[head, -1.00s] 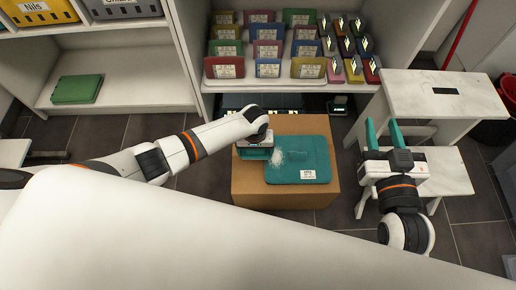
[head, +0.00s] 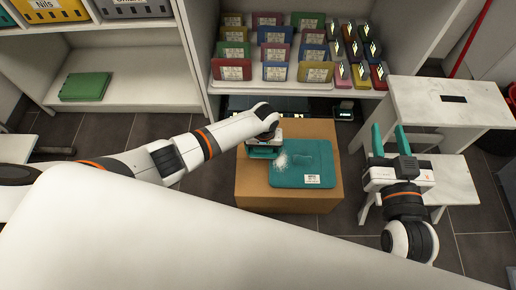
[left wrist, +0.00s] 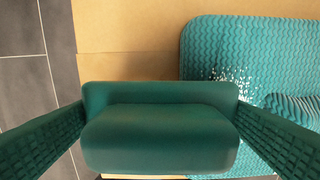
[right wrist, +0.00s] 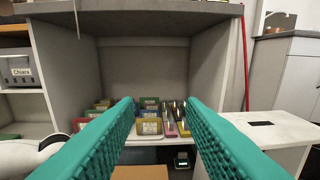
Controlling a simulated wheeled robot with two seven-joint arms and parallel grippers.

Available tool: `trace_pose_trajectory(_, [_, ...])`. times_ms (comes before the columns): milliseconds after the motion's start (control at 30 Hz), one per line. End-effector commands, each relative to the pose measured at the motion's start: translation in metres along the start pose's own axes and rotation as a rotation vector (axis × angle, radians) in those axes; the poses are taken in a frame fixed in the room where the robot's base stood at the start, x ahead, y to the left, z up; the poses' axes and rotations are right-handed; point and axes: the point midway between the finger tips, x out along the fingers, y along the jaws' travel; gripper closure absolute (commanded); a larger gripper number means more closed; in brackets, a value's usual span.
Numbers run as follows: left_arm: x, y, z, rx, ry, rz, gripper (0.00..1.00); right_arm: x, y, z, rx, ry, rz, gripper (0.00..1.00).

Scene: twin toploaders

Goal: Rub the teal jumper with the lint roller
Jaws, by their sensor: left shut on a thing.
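The teal jumper (head: 312,172) lies folded on a cardboard box, with a white tag at its front edge and a patch of white lint on its left part. It also shows in the left wrist view (left wrist: 215,45). My left gripper (head: 264,150) is at the jumper's left edge, shut on a dark green rounded thing (left wrist: 160,135) that seems to be the lint roller. I cannot tell whether it touches the jumper. My right gripper (head: 389,142) is open and empty, right of the box; its fingers show apart in the right wrist view (right wrist: 160,110).
The cardboard box (head: 252,200) stands on dark floor tiles. Behind it is a shelf with several coloured packets (head: 275,53). A white step stool (head: 475,110) stands to the right. A folded green cloth (head: 85,87) lies on the left shelf.

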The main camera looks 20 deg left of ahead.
Motion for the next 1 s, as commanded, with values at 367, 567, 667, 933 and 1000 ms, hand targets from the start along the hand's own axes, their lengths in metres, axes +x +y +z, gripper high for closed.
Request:
trace_pose_trajectory(367, [-0.001,-0.025,0.0,0.0,0.0,-0.002,0.28,0.001,0.002,0.009,0.002,-0.068,0.004,0.64])
trace_pose_trajectory(567, [0.0,-0.042,0.001,0.0,-0.001,-0.003,0.28,0.001,0.004,0.026,0.004,-0.18,0.011,0.64])
trace_pose_trajectory(667, [0.0,-0.048,0.0,0.0,-0.001,-0.002,0.28,0.001,0.005,0.033,0.005,-0.222,0.013,0.64])
trace_pose_trajectory(933, [0.0,-0.051,0.0,0.0,-0.001,-0.001,0.28,0.0,0.006,0.038,0.006,-0.246,0.014,0.64])
trace_pose_trajectory(1000, [0.0,-0.051,0.0,0.0,-0.001,-0.001,0.28,0.0,0.006,0.038,0.006,-0.246,0.014,0.64])
